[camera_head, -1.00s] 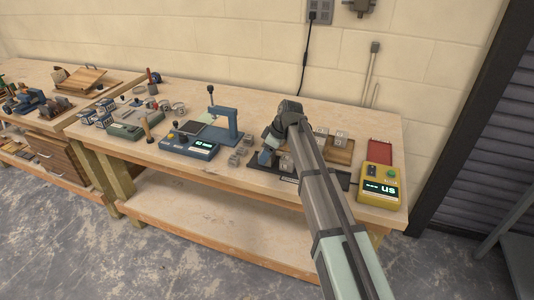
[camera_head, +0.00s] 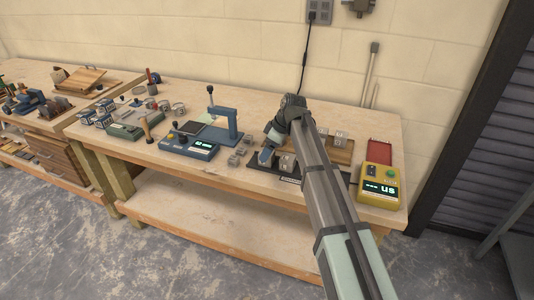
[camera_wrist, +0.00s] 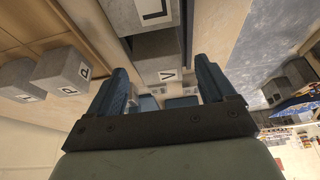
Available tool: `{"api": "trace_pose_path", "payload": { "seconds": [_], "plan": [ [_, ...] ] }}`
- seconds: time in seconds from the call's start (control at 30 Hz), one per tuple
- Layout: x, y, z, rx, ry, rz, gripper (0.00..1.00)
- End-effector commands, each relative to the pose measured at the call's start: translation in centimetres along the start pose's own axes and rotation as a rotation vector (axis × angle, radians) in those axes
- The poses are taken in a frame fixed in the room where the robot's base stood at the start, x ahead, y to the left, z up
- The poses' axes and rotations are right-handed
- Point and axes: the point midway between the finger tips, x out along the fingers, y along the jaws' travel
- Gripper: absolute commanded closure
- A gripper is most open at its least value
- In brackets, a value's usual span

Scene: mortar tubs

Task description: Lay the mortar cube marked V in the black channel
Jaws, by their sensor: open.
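The mortar cube marked V (camera_wrist: 165,65) shows its lettered pale face between my fingers in the wrist view. My gripper (camera_wrist: 163,80) is open, one blue finger at each side of that face, and I see no clear contact. In the head view my gripper (camera_head: 268,153) is low over the black channel (camera_head: 262,170), beside a grey cube (camera_head: 287,163) whose letter I cannot read. My arm hides much of the channel. Whether the V cube rests inside the channel I cannot tell. Another lettered cube (camera_wrist: 135,14) is close by, above it in the wrist view.
A wooden board (camera_head: 343,154) with grey cubes (camera_head: 340,139) lies behind my arm. A yellow meter (camera_head: 379,182) and red tray (camera_head: 380,152) are at right.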

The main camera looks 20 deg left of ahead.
Motion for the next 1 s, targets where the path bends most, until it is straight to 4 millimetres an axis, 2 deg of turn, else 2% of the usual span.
{"api": "trace_pose_path", "payload": {
  "seconds": [0.2,0.5,0.7,1.0],
  "plan": [
    [-4.3,0.0,-0.1,-0.001,0.002,0.003,0.17],
    [-8.4,0.0,0.0,0.0,0.001,0.001,0.17],
    [-9.4,0.0,0.0,0.0,0.0,0.0,0.17],
    [-9.5,0.0,0.0,0.0,0.0,0.0,0.17]
  ]
}}
